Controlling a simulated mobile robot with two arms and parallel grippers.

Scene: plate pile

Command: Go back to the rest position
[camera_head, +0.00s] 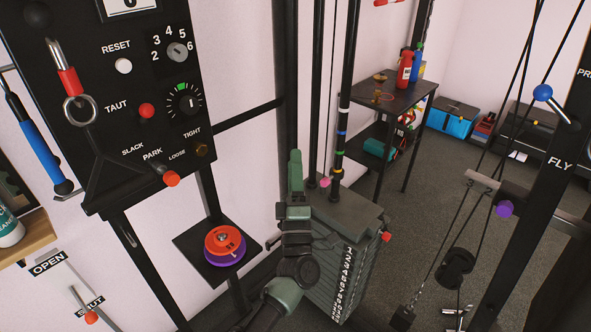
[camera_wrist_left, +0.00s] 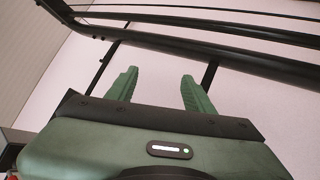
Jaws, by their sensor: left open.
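My left gripper (camera_head: 295,160) points up in the middle of the head view, in front of the weight stack (camera_head: 362,212). In the left wrist view its two green fingers (camera_wrist_left: 158,82) stand apart with nothing between them. A red plate (camera_head: 224,240) lies on a purple plate (camera_head: 211,259) on a small black shelf (camera_head: 190,245), to the left of my gripper and apart from it. My right gripper is not in view.
A black control panel (camera_head: 120,90) with knobs hangs at the left. Black uprights (camera_head: 340,100) and cables stand behind my gripper. A purple knob (camera_head: 504,208) is on the machine at the right. A side table (camera_head: 405,90) with bottles stands behind. Grey floor (camera_head: 400,245) shows between.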

